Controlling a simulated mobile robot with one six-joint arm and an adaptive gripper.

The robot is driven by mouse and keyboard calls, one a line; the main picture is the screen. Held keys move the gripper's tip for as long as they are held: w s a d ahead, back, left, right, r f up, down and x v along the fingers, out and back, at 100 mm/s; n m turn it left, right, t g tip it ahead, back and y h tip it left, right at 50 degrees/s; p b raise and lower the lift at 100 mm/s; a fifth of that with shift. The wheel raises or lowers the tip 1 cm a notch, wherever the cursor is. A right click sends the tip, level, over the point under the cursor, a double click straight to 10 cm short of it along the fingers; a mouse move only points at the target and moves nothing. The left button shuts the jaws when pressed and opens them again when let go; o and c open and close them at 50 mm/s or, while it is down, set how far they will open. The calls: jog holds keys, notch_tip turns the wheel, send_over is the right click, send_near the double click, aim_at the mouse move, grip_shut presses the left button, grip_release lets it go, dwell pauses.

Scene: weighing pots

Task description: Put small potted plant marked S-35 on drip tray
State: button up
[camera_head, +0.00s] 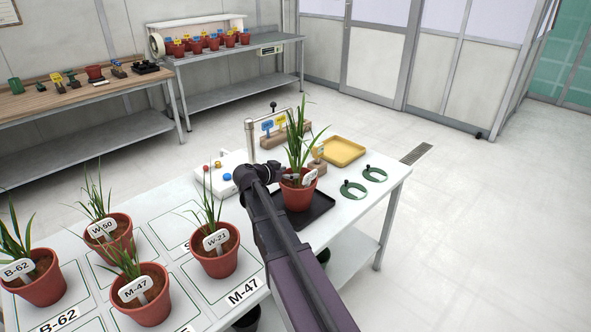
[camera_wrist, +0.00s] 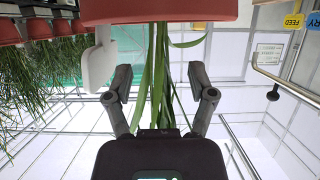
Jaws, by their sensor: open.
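A red-brown pot with long green leaves (camera_head: 299,194) stands upright on the black drip tray (camera_head: 318,213) at the right part of the white table. Its white label is too small to read, so I cannot tell whether it says S-35. My gripper (camera_head: 288,177) is at the pot's left side, near its rim. In the wrist view the picture is upside down: the pot (camera_wrist: 160,10) is at the top and its white label (camera_wrist: 98,62) hangs at the left. My gripper (camera_wrist: 158,88) is open there, with leaves between its fingers and the pot beyond the fingertips.
Pots W-21 (camera_head: 215,259), M-47 (camera_head: 146,300), W-50 (camera_head: 108,237) and B-62 (camera_head: 39,279) stand on the left of the table. A yellow tray (camera_head: 343,151) and green rings (camera_head: 353,189) lie nearby. A metal frame stands behind the plant.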

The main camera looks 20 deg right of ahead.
jog(key=p+v, duration=0.2)
jog(key=v, duration=0.5)
jog(key=shift+a, duration=0.1)
dwell(0.5)
jog(key=s+a+f+n+g+y, duration=0.1)
jog(key=s+a+f+n+y, duration=0.1)
jog(key=s, duration=0.3)
jog(key=s+a+f+n+g+y, duration=0.1)
jog(key=s+a+f+n+y, duration=0.1)
jog(key=s+f+n+y, duration=0.2)
jog(key=s+a+f+n+g+y, duration=0.1)
jog(key=s+a+f+n+y, duration=0.2)
jog(key=s, duration=0.5)
jog(key=shift+f+n+g, duration=0.3)
jog(key=shift+f, duration=0.45)
jog(key=s+a+n+y, duration=0.2)
jog(key=s+a, duration=0.1)
jog(key=s+a+f+n+g+y, duration=0.1)
jog(key=s, duration=0.1)
jog(key=shift+a+n, duration=0.25)
jog(key=shift+n, duration=0.15)
jog(key=shift+s+a+y, duration=0.15)
jog(key=shift+a+y, duration=0.1)
jog(key=shift+y, duration=0.15)
jog(key=shift+r, duration=0.1)
